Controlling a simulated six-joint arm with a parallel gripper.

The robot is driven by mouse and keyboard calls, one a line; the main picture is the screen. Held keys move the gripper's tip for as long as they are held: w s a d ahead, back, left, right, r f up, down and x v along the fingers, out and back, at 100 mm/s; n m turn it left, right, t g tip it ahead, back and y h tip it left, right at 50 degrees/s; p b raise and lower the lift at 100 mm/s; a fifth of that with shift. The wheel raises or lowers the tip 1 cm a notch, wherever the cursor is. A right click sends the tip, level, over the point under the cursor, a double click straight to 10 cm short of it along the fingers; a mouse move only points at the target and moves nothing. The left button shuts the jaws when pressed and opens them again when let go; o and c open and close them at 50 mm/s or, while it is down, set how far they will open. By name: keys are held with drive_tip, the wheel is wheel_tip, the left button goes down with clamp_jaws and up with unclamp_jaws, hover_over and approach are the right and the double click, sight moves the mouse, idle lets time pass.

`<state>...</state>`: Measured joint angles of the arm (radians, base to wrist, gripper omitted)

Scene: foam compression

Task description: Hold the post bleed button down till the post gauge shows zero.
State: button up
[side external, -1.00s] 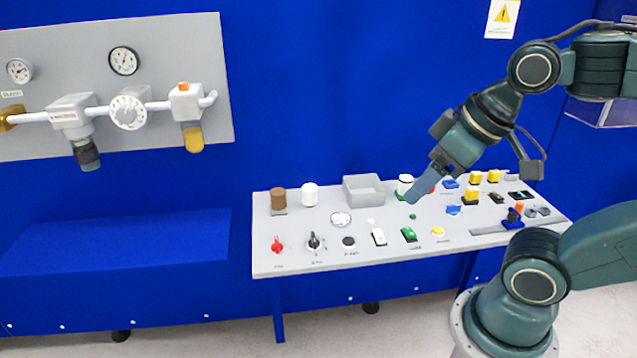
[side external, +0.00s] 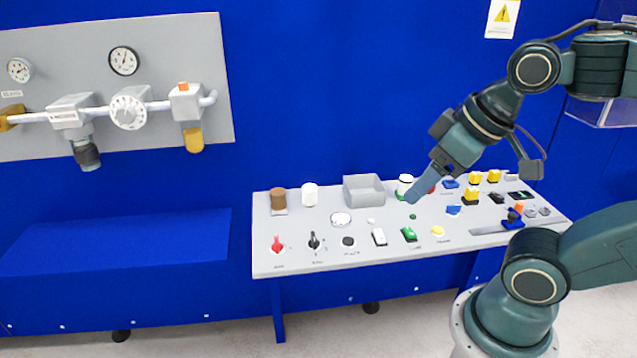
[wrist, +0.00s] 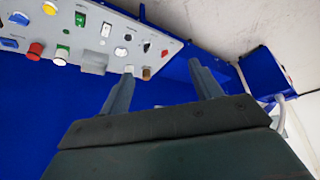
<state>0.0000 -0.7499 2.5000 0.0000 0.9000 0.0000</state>
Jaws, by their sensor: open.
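My gripper (side external: 416,194) is open and empty above the middle of the grey control panel, pointing down and to the left. In the wrist view my gripper (wrist: 161,67) shows two spread fingers with nothing between them. The panel has a black round button (side external: 348,242), a yellow round button (side external: 437,230) and a small round white-faced dial (side external: 340,219). On the wall board a round gauge (side external: 124,60) sits above the pipe, and a smaller gauge (side external: 19,69) is at the left. An orange cap (side external: 183,86) tops a white block. Labels are too small to tell which is the post bleed button.
A grey open box (side external: 364,189), a brown cylinder (side external: 278,198) and a white cylinder (side external: 310,194) stand along the panel's back. Red (side external: 277,244) and black (side external: 314,241) knobs are at its front left. More switches crowd the right. Space above the panel's left is free.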

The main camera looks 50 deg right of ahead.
clamp_jaws()
idle(0.3)
idle(1.5)
